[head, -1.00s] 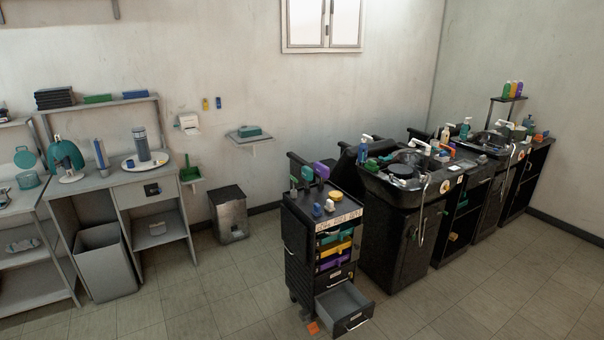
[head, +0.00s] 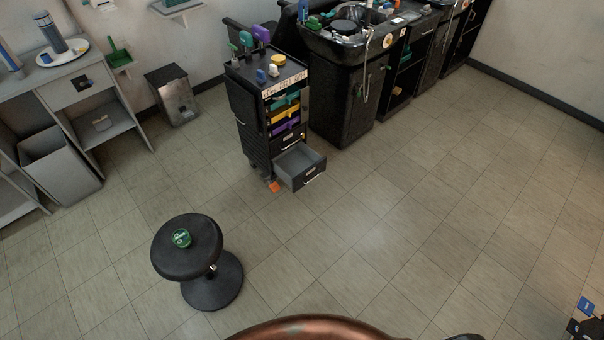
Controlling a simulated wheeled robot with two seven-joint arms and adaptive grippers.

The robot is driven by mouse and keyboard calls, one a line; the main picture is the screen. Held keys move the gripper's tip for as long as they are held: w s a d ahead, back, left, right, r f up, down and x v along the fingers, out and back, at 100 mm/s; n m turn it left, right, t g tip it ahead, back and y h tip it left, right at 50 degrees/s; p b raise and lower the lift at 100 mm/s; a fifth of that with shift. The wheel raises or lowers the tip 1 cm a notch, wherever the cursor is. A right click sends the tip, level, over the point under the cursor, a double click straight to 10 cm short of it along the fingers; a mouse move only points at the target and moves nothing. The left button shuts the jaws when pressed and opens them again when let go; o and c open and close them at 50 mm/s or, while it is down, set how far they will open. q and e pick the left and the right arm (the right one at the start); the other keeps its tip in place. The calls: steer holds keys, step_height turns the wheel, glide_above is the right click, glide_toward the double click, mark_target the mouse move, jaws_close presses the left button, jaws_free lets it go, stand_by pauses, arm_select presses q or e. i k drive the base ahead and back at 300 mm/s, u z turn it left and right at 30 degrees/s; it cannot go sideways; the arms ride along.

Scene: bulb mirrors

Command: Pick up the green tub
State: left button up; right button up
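A small round green tub (head: 181,238) with a light label on its top sits on the round black seat of a stool (head: 170,262) at the lower left of the head view. It rests near the middle of the seat, with nothing touching it from above.
A black trolley (head: 245,125) with an open lower drawer (head: 304,172) stands behind the stool. Black wash units (head: 340,110) line the back right. A copper-brown curved edge (head: 310,328) shows at the bottom. The tiled floor right of the stool is clear.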

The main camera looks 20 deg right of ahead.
mark_target(181, 237)
steer(key=z, duration=0.05)
steer(key=k, duration=0.45)
steer(key=u, duration=1.3)
steer(key=i, duration=1.3)
